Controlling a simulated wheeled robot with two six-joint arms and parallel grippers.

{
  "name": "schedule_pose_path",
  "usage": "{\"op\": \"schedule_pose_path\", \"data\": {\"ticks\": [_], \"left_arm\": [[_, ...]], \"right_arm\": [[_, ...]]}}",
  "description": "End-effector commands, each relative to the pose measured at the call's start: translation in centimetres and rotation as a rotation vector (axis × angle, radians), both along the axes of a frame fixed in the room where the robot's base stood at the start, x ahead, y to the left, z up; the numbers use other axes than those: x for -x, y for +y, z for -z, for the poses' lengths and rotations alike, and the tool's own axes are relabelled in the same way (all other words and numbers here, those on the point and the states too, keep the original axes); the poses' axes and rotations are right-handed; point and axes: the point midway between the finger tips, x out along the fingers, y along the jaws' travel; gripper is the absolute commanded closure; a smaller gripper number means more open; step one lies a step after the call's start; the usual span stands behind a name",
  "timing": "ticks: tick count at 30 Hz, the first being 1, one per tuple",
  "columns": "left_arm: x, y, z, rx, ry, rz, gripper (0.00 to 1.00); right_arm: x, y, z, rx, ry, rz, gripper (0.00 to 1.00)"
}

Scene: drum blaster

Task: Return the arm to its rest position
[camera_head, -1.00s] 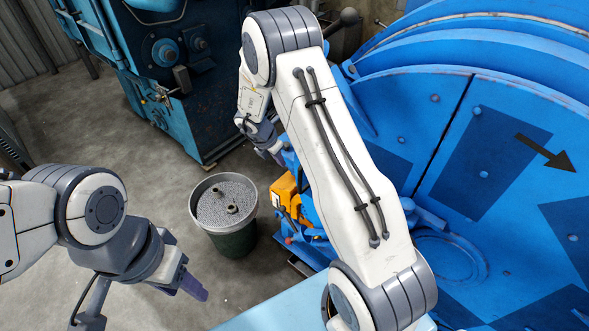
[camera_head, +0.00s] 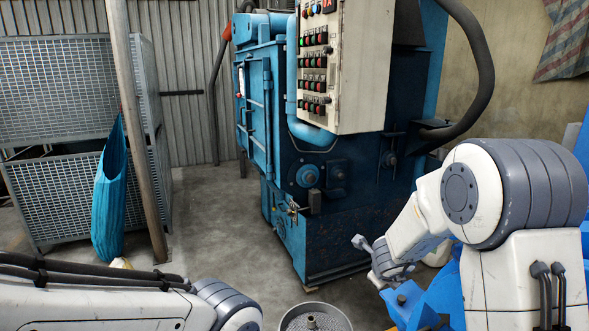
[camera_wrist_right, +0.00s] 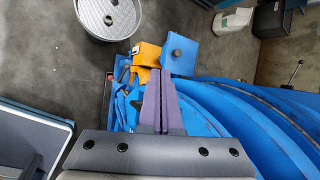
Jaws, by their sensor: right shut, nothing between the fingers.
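My right arm is raised at the right of the head view, bent at a white and grey joint, with its forearm reaching down and away. In the right wrist view my right gripper (camera_wrist_right: 161,100) has its purple fingers together with nothing between them. It hangs above blue machine parts, beside an orange block (camera_wrist_right: 148,60) and a blue box (camera_wrist_right: 183,50). In the head view its fingertips are not clearly seen. My left arm lies along the bottom left of the head view. Its gripper is out of the frame.
A round bucket (camera_head: 315,318) with grey contents stands on the floor; it also shows in the right wrist view (camera_wrist_right: 90,32). A blue machine (camera_head: 340,225) with a control box (camera_head: 350,70) stands ahead. A wire cage (camera_head: 60,90) and post (camera_head: 143,150) stand left. Floor between is open.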

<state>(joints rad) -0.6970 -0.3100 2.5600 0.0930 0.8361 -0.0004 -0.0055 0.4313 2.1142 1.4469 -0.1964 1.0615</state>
Motion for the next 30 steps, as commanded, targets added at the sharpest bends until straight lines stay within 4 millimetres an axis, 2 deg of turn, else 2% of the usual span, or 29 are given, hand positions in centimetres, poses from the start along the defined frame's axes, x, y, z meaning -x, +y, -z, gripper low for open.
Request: {"op": "schedule_pose_path", "data": {"ticks": [1,5,6,12,18,23,30], "left_arm": [[0.0,0.0,0.0,0.000,0.000,0.000,0.50],[0.0,0.0,0.0,0.000,0.000,0.000,0.50],[0.0,0.0,0.0,0.000,0.000,0.000,0.50],[0.0,0.0,0.0,0.000,0.000,0.000,0.50],[0.0,0.0,0.0,0.000,0.000,0.000,0.50],[0.0,0.0,0.0,0.000,0.000,0.000,0.50],[0.0,0.0,0.0,0.000,0.000,0.000,0.50]], "right_arm": [[0.9,1.0,-0.8,0.081,0.021,-0.194,1.00],[4.2,3.7,-1.6,0.307,0.094,-0.717,1.00],[5.6,4.4,-1.6,0.377,0.118,-0.874,1.00],[12.5,5.8,-1.2,0.667,0.231,-1.545,1.00],[17.8,5.3,-0.6,0.852,0.324,-2.005,1.00],[21.5,4.0,-0.3,0.966,0.398,-2.319,1.00],[24.4,9.9,-2.2,0.987,0.321,-2.542,1.00]]}}
